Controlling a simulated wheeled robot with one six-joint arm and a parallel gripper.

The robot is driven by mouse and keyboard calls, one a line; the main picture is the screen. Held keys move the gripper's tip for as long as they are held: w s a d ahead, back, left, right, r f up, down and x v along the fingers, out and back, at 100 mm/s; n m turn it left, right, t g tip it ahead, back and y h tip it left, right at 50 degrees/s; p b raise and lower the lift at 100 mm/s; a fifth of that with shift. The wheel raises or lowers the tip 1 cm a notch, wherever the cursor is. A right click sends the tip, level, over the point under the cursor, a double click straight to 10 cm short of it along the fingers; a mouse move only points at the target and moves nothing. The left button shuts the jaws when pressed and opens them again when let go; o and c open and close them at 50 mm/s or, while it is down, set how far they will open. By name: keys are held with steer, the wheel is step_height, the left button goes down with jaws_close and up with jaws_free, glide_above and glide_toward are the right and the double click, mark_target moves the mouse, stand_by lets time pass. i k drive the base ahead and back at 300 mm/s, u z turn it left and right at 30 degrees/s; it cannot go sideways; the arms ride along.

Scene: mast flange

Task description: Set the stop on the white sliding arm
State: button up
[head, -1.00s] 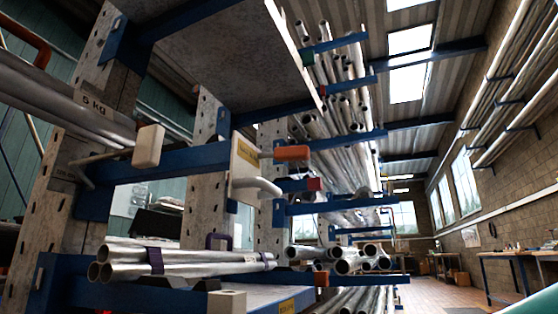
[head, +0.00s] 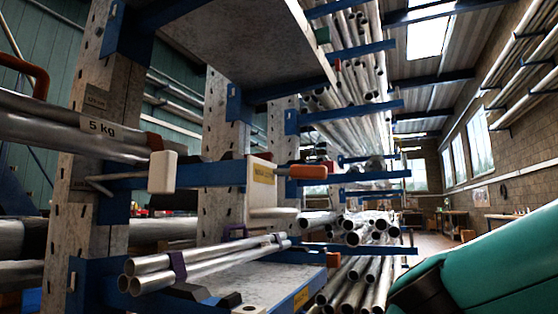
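A cream-white plate (head: 260,185) with a yellow label stands upright at the end of a blue rack arm. A pale horizontal bar (head: 274,213) sticks out rightward from its lower part. An orange-ended handle (head: 308,172) sticks out to the right at its upper part. A white block (head: 162,172) caps another blue arm to the left, below pipes tagged "5 kg". I cannot tell for certain which piece is the stop. A teal and black part (head: 490,262), seemingly my own arm, fills the lower right, well apart from the plate. My gripper's fingers are not in view.
A bundle of steel tubes (head: 200,264) lies tied on the lower blue arms. A grey shelf panel (head: 235,40) overhangs the rack. More pipes (head: 355,230) crowd the rack behind. The aisle (head: 425,255) to the right is open, with workbenches by the wall.

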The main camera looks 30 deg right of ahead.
mark_target(295, 172)
steer(key=u, duration=0.6)
steer(key=k, duration=0.9)
steer(key=z, duration=1.05)
steer(key=i, duration=0.5)
